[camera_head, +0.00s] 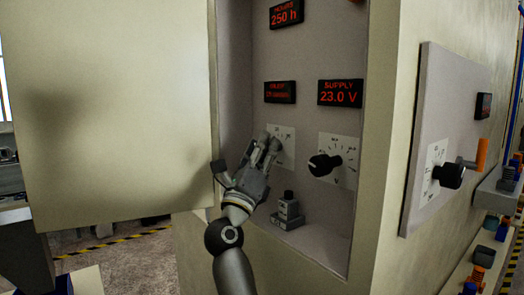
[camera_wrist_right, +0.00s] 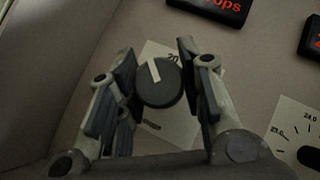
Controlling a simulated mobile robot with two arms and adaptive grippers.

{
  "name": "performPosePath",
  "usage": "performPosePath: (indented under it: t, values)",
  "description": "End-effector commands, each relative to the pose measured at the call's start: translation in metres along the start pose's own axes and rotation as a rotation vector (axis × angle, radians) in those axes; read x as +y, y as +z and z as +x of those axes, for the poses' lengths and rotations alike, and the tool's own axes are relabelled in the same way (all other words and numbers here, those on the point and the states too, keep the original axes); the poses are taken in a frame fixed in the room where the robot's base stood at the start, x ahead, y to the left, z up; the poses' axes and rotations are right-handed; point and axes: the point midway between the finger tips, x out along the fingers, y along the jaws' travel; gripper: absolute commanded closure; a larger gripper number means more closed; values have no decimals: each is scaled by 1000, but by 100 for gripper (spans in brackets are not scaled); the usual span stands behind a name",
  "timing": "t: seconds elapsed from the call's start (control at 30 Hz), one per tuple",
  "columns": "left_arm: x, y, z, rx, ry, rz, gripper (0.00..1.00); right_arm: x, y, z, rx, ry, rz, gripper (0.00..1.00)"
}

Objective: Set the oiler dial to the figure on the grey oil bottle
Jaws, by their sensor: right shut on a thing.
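The oiler dial is a round dark knob (camera_wrist_right: 160,84) with a pale pointer line, on a white scale plate (camera_head: 287,147) inside the cabinet. My right gripper (camera_head: 268,146) is shut on this knob, one finger on each side in the wrist view (camera_wrist_right: 158,70). The pointer tilts up and slightly left, near a printed figure that starts with 2; much of the scale is hidden. A small dark grey bottle-like thing (camera_head: 288,207) stands on the ledge below; its lettering is too small to read. My left gripper is not in view.
A red-lit display (camera_head: 279,92) above the dial ends in "drops". The supply dial (camera_head: 325,164) sits close to the right, under a 23.0 V display (camera_head: 340,92). An open door panel (camera_head: 120,110) stands at left. Another knob (camera_head: 448,176) is on the outer right side.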

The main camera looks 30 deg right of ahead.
Motion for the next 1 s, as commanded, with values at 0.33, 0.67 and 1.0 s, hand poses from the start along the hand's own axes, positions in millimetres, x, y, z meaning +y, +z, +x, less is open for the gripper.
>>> performPosePath:
  t: [0.33,0.67,1.0]
  values:
    - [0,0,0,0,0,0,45,1,-1,0,2,2,0,44]
    - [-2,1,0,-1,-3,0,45,1,0,-12,0,3,1,44]
    - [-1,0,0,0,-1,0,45,2,-1,-82,2,5,-1,44]
